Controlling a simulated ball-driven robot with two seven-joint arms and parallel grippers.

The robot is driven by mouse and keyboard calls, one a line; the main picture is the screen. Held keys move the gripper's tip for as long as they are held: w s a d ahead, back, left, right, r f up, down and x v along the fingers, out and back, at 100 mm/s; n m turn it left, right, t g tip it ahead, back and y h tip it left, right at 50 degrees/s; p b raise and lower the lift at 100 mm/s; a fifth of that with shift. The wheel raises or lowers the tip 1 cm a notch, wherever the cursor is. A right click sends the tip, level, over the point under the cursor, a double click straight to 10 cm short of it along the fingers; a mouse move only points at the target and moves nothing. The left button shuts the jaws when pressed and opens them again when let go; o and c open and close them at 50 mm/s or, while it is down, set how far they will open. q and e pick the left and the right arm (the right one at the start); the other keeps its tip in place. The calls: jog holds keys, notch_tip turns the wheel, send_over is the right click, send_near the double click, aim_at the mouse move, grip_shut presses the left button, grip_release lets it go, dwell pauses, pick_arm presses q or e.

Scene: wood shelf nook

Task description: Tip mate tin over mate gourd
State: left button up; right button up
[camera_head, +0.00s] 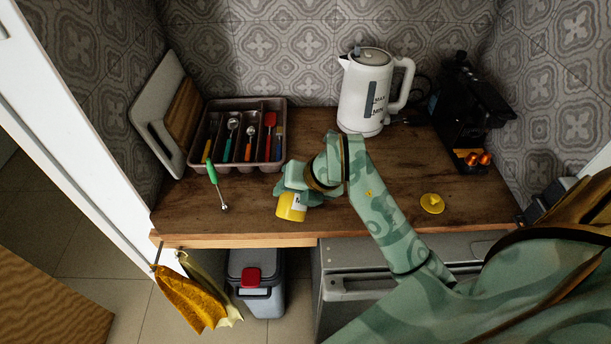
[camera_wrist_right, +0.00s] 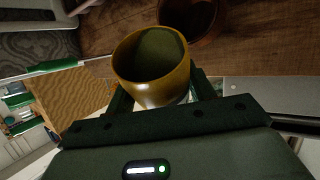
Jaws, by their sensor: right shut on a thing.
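The yellow mate tin (camera_head: 291,207) with a white label is held in my right gripper (camera_head: 300,192), above the front of the counter. In the right wrist view the tin (camera_wrist_right: 155,88) stands between the fingers, its open mouth showing a dull green inside. It looks tilted; I cannot tell how far, or whether anything leaves it. The mate gourd (camera_wrist_right: 195,16), a dark brown round cup, is just beyond the tin's mouth in that view, partly cut off by the frame's top edge. In the head view my gripper and arm hide the gourd. My left gripper is out of view.
A yellow lid (camera_head: 432,204) lies on the counter to the right. A white kettle (camera_head: 361,92) and black coffee machine (camera_head: 462,108) stand at the back. Cloths (camera_head: 190,298) hang at the front left edge.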

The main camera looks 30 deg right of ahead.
jog(key=shift+r, duration=0.15)
dwell(0.4)
jog(key=shift+f+m+g+y+p, duration=0.3)
jog(key=shift+f+g+y+p, duration=0.05)
jog(key=shift+g+y, duration=0.4)
dwell(1.8)
jog(key=shift+r+g+y+p, duration=0.4)
jog(key=shift+y+p, duration=0.25)
jog(key=shift+p, duration=0.35)
dwell(0.8)
jog(key=shift+w+d+r+m+g+y+p, duration=0.4)
jog(key=shift+d+m+g+y+p, duration=0.15)
jog(key=shift+p, duration=0.35)
dwell(1.5)
